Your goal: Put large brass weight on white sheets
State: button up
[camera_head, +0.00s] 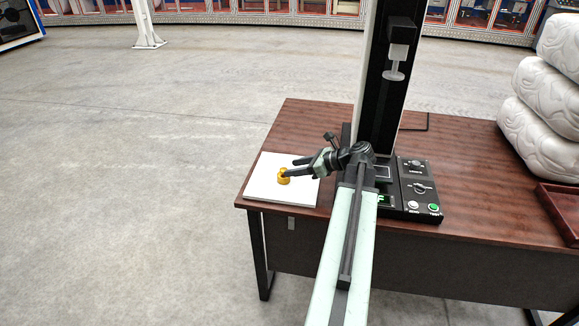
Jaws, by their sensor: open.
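The large brass weight (283,179) is a small gold-coloured cylinder with a narrower top. It stands upright on the white sheets (263,187), a pale stack at the left front corner of the brown table. My gripper (292,168) reaches in from the right, just above the sheets. I cannot tell whether that finger touches the weight. The far side of the weight is hidden.
A black test stand with a tall column (381,90) and a control panel (418,188) stands right of the sheets on the table (467,165). White padded bags (545,100) are stacked at the right, by a red-brown tray (562,208). The floor at left is clear.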

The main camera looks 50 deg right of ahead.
jog(key=p+v, duration=0.3)
jog(key=v, duration=0.6)
jog(key=shift+r, duration=0.1)
jog(key=w+a+f+n, duration=0.1)
jog(key=w+a, duration=0.1)
jog(key=w+a+f+n+g, duration=0.1)
jog(key=w+a+n, duration=0.1)
jog(key=a, duration=0.1)
jog(key=w+a+f+n+g+y, duration=0.1)
jog(key=w+a, duration=0.1)
jog(key=a, duration=0.1)
jog(key=shift+a+n, duration=0.1)
jog(key=shift+n, duration=0.3)
jog(key=w+a+f+n+g+h, duration=0.1)
jog(key=w+a+f+n+g, duration=0.1)
jog(key=a+n, duration=0.7)
jog(key=w+a+f+n+g+h, duration=0.2)
jog(key=a+f+n+g, duration=0.2)
jog(key=a+n, duration=0.5)
jog(key=w+a+f+n+g+h, duration=0.2)
jog(key=a+n, duration=0.7)
jog(key=a, duration=1.2)
jog(key=shift+w+a+f+g, duration=0.4)
jog(key=shift+w+f+g, duration=0.2)
jog(key=shift+f+g, duration=0.15)
